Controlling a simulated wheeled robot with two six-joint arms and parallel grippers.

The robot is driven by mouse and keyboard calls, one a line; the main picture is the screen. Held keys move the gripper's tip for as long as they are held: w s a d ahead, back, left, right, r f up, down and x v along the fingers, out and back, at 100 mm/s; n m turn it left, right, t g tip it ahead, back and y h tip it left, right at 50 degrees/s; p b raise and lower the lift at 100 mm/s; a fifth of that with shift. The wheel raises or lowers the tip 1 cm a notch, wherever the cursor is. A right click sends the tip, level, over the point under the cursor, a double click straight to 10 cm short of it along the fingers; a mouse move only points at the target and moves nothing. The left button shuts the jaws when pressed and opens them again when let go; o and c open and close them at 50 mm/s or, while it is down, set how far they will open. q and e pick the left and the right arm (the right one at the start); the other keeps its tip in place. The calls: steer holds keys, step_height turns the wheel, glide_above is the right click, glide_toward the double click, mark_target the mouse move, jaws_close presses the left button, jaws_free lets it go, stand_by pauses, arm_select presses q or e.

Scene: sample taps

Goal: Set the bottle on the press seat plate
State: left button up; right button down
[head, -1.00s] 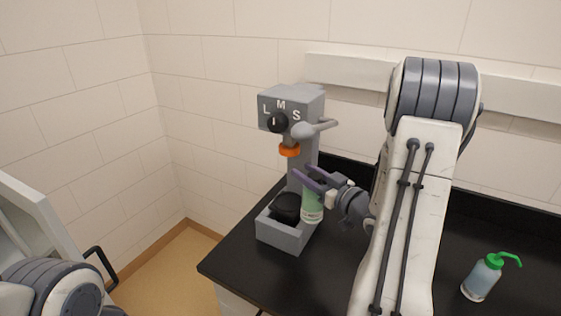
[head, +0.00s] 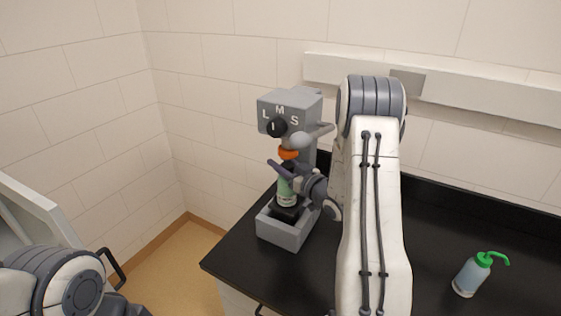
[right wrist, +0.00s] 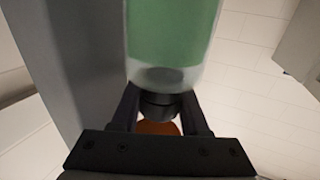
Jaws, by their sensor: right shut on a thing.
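The bottle (head: 286,193), pale with a green label, is upright inside the press, under the orange ring (head: 288,153). My right gripper (head: 281,171) is shut on its dark neck; the right wrist view shows the fingers (right wrist: 160,112) on either side of the neck, with the green label (right wrist: 172,30) beyond. The black press seat plate (head: 283,213) is in the grey press base, directly below the bottle. I cannot tell whether the bottle's bottom touches it. My left gripper is out of view; only part of my left arm shows at lower left.
The grey press (head: 292,110) has a dial marked L, M, S and a side lever. Its base (head: 281,232) has raised walls. A wash bottle with a green top (head: 472,275) stands on the black counter (head: 430,235) at right. The counter between is clear.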

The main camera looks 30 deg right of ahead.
steer(key=shift+f, duration=0.15)
steer(key=c, duration=0.7)
jaws_free()
steer(key=shift+s+d, duration=0.1)
steer(key=shift+s, duration=0.2)
steer(key=s+b, duration=0.1)
steer(key=s, duration=0.2)
steer(key=s+d+b, duration=0.1)
steer(key=s+b, duration=0.1)
steer(key=s, duration=0.2)
steer(key=s+b, duration=0.1)
steer(key=s, duration=0.3)
steer(key=shift+s+d+b, duration=0.25)
steer(key=shift+b, duration=0.15)
